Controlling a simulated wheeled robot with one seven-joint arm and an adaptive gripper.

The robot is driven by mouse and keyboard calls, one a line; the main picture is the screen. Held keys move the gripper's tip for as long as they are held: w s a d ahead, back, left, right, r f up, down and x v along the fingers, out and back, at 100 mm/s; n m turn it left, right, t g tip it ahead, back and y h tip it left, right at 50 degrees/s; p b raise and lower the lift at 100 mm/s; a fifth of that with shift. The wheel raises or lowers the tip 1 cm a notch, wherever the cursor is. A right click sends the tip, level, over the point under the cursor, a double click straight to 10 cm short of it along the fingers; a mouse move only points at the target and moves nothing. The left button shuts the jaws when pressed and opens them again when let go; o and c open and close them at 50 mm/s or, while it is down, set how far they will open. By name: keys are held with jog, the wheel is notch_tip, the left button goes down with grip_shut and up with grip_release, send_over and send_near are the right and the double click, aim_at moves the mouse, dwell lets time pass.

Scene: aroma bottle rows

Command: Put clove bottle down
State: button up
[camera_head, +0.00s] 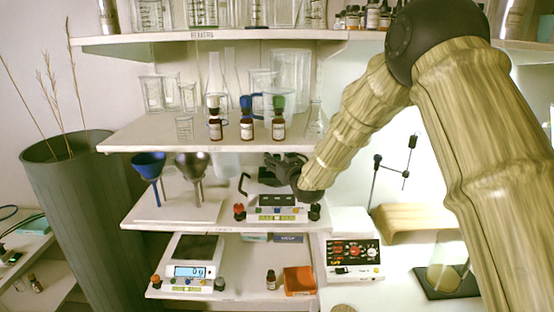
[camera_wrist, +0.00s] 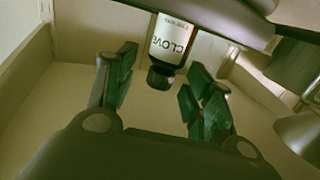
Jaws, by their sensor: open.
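The clove bottle (camera_wrist: 174,42) is dark, with a white label reading CLOVE and a black cap. In the wrist view it appears upside down, its cap (camera_wrist: 160,77) towards my gripper (camera_wrist: 163,62). My gripper is open, with one dark finger on each side of the cap and visible gaps to both. A dark flat surface lies at the bottle's far end; contact there is unclear. In the head view my gripper (camera_head: 285,168) is over a device (camera_head: 277,214) on the middle shelf. I cannot make out the clove bottle there.
Three small bottles stand on the shelf above (camera_head: 165,135). Funnels (camera_head: 192,166) stand left of my gripper. Below are a scale (camera_head: 190,270), a small bottle (camera_head: 271,279) and an orange box (camera_head: 299,280). A control box (camera_head: 352,258) stands to the right.

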jog(key=b+v, duration=0.3)
jog(key=v, duration=0.8)
